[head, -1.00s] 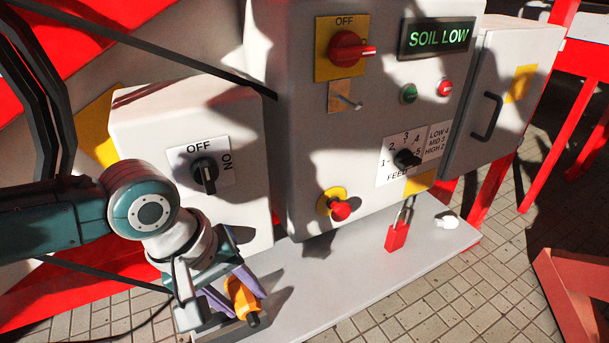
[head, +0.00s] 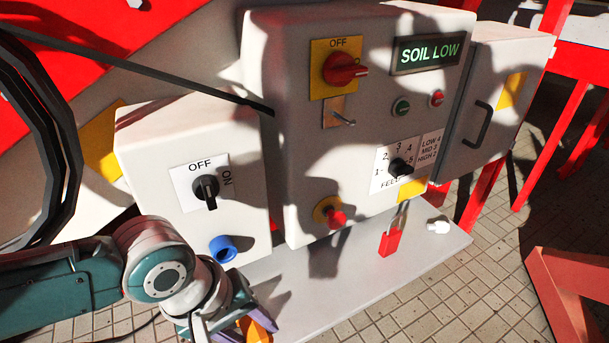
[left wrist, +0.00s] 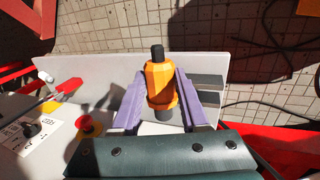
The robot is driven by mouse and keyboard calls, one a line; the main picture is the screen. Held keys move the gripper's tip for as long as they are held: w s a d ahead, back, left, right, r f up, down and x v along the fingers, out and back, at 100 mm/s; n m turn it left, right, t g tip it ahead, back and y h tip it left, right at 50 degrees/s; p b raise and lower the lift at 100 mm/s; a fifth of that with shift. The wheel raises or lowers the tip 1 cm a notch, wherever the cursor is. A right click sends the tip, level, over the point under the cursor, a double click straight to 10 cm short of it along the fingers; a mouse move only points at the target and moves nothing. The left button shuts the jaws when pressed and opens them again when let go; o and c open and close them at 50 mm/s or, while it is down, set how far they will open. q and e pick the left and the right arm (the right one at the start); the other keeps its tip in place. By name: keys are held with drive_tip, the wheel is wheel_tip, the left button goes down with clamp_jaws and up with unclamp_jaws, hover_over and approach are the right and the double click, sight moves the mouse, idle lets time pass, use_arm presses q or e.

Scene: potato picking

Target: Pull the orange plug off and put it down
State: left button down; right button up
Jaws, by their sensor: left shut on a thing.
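The orange plug (head: 254,330) is at the bottom edge of the head view, partly hidden by my gripper. It also shows in the left wrist view (left wrist: 160,84), with a dark tip and a dark collar. My left gripper (head: 240,326) has purple fingers shut on the plug's sides. The blue round socket (head: 222,248) on the front of the small grey switch box (head: 150,135) is empty and apart from the plug. I cannot tell whether the plug touches the grey shelf (head: 350,285). My right gripper is not in view.
A large control box (head: 300,170) with knobs and buttons stands right of the switch box. The middle of the shelf is largely clear. A red frame (head: 570,290) stands lower right.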

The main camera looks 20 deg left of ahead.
use_arm(q)
drive_tip(key=shift+s+d+r+p, duration=0.1)
drive_tip(key=shift+s+d+p, duration=0.2)
drive_tip(key=shift+s+d, duration=0.2)
drive_tip(key=shift+d, duration=0.15)
drive_tip(key=shift+s, duration=0.1)
drive_tip(key=shift+s+d+p, duration=0.45)
drive_tip(key=shift+d+p, duration=0.15)
drive_tip(key=shift+p, duration=0.05)
drive_tip(key=shift+s+d+p, duration=0.3)
drive_tip(key=shift+s+d, duration=0.15)
drive_tip(key=shift+d, duration=0.1)
